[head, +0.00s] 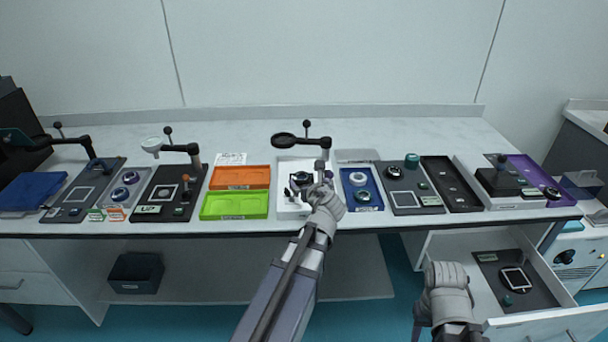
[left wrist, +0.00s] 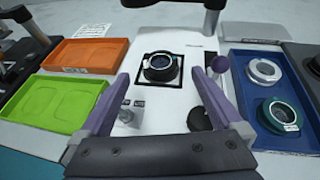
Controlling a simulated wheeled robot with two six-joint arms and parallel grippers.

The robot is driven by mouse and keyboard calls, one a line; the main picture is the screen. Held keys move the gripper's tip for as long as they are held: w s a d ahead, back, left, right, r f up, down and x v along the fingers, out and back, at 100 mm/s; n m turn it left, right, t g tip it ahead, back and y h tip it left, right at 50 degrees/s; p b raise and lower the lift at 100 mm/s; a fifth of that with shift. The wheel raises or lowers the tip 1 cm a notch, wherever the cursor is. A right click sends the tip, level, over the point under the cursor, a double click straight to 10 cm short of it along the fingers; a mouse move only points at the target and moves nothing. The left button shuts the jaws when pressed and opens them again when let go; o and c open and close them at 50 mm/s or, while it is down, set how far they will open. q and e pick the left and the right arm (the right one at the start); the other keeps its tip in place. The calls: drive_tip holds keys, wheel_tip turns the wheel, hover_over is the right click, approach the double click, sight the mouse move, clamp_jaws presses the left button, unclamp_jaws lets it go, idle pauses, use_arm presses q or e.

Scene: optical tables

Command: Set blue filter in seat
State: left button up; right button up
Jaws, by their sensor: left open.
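A dark round filter with a bluish glass (left wrist: 161,67) sits at a black square seat (left wrist: 146,80) on a white plate (left wrist: 185,48); I cannot tell whether it lies fully flat in it. The same dark ring (head: 302,177) shows in the head view, just left of my left gripper (head: 319,178). In the left wrist view my left gripper (left wrist: 159,78) is open, its purple fingers on either side of the filter and nearer the camera, apart from it. My right gripper (head: 447,277) is low at the right, over the open drawer's left side; its fingers are hidden.
A magnifier on an arm (head: 285,140) overhangs the white plate. A blue tray (left wrist: 238,60) with a silver ring (left wrist: 263,70) and a green ring (left wrist: 281,114) stands right. Orange (left wrist: 90,60) and green (left wrist: 45,105) trays stand left. A drawer (head: 540,295) is open.

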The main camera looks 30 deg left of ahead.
use_arm(q)
drive_tip(key=p+v, duration=0.1)
drive_tip(key=v, duration=0.4)
drive_tip(key=shift+s+d+r+p, duration=0.15)
drive_tip(key=shift+s+d+p, duration=0.05)
drive_tip(key=shift+s+p, duration=0.1)
drive_tip(key=s+d+f+n+g+h, duration=0.2)
drive_tip(key=s+d+f+n+g, duration=0.1)
drive_tip(key=s+d+n, duration=0.3)
drive_tip(key=s+d+f+n+g+h, duration=0.3)
drive_tip(key=s+d+f+n, duration=0.3)
drive_tip(key=d+n, duration=0.3)
drive_tip(key=s+d+f+n+g+h, duration=0.3)
drive_tip(key=s+d+n, duration=0.4)
drive_tip(key=d, duration=0.6)
drive_tip(key=shift+f+n+g, duration=0.5)
drive_tip(key=shift+f+n, duration=0.25)
drive_tip(key=shift+n, duration=0.05)
drive_tip(key=shift+w, duration=0.1)
